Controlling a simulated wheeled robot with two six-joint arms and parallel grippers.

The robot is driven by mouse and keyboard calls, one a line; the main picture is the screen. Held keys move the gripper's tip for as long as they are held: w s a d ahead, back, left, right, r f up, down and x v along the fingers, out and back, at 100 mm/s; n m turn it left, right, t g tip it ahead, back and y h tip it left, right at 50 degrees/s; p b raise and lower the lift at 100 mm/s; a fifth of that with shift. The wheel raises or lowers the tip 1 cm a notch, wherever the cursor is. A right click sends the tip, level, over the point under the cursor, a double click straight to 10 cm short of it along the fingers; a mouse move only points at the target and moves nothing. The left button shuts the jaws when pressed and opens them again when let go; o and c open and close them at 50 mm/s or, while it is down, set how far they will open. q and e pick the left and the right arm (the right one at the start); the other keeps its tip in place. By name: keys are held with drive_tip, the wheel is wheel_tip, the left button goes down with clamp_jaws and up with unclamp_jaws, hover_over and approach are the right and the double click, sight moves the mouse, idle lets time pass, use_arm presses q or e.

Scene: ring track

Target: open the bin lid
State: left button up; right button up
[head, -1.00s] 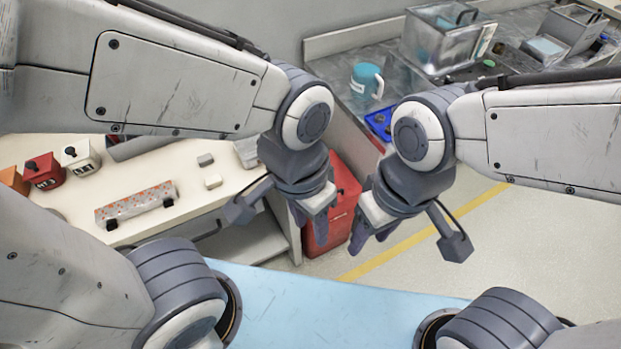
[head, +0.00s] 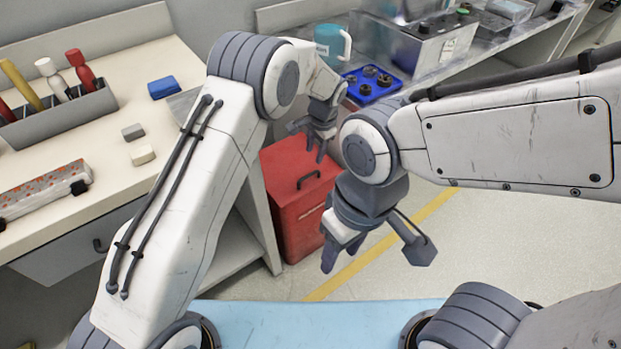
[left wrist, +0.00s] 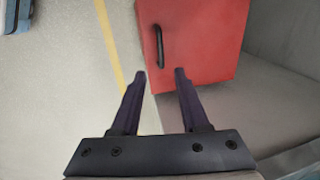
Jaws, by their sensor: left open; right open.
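The red bin (head: 301,225) stands on the floor beside the end of the cream workbench. Its lid is shut, with a dark handle (head: 308,180) on top. The left wrist view shows the red lid (left wrist: 205,35) and its handle (left wrist: 160,47) from above. My left gripper (head: 318,150) is above the far part of the bin, open and empty; in the left wrist view its fingertips (left wrist: 161,72) lie just short of the handle, apart from it. My right gripper (head: 341,255) is open and empty in front of the bin's right side, hiding part of it.
The cream workbench (head: 185,60) on the left carries a tool holder (head: 60,118), a blue block (head: 163,88) and small blocks. A grey counter at the back holds a teal mug (head: 329,45) and a blue tray (head: 372,85). Open floor lies to the right of the bin.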

sight(310, 174)
use_arm(q)
drive_tip(key=f, duration=0.3)
drive_tip(key=w+f+b, duration=0.1)
drive_tip(key=f, duration=0.3)
drive_tip(key=a+f, duration=0.1)
drive_tip(key=f, duration=0.2)
drive_tip(key=shift+w+a+f+b, duration=0.1)
drive_tip(key=shift+w+f+b, duration=0.2)
drive_tip(key=shift+w, duration=0.1)
drive_tip(key=shift+r, duration=0.1)
clamp_jaws()
idle(0.8)
